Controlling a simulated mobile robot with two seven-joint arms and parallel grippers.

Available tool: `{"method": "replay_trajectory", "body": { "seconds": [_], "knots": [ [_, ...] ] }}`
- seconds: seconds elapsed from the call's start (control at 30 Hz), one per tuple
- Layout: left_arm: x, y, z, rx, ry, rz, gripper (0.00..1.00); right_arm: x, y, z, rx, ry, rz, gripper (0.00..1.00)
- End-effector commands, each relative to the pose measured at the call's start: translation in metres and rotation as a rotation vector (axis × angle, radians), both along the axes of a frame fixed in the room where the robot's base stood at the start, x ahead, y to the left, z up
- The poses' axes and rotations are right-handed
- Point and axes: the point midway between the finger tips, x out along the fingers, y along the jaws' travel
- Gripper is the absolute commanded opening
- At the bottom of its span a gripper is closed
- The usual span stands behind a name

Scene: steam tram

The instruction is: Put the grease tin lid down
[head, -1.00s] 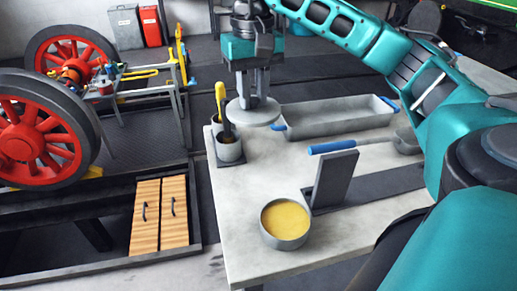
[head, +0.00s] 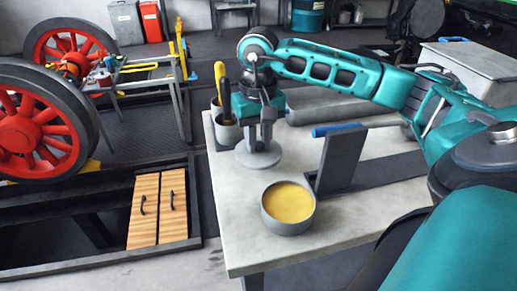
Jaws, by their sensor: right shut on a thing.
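The grease tin lid (head: 258,158) is a flat grey disc. My right gripper (head: 258,141) is shut on it from above, pointing down, and holds it flat at or just above the table top; I cannot tell whether it touches. The open grease tin (head: 288,204), a round grey tin full of yellow grease, stands on the table in front of the lid and a little to the right. My left gripper is not in view.
The pale table (head: 240,225) is bare left of the tin. A dark upright plate (head: 340,160) stands right of the tin. Pots with yellow and black handles (head: 226,128) stand behind the lid.

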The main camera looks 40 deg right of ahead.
Motion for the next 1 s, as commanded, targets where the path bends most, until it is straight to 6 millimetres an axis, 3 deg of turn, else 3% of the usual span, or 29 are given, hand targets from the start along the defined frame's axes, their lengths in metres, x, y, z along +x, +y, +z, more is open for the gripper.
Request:
{"method": "replay_trajectory", "body": {
  "seconds": [0.2, 0.57, 0.6, 0.87, 1.0],
  "knots": [
    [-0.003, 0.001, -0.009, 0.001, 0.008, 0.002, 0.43, 0.000, 0.000, -0.033, -0.001, 0.003, 0.000, 0.00],
    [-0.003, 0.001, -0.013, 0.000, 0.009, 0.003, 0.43, 0.000, 0.000, -0.038, -0.001, 0.001, 0.001, 0.00],
    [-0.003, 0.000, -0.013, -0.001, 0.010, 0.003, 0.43, 0.000, 0.000, -0.038, -0.001, 0.001, 0.000, 0.25],
    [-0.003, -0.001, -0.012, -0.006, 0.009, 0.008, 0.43, 0.000, 0.000, -0.036, -0.001, 0.001, 0.000, 0.50],
    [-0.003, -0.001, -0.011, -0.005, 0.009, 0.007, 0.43, 0.000, 0.000, -0.036, -0.001, 0.001, 0.000, 0.50]
  ]
}}
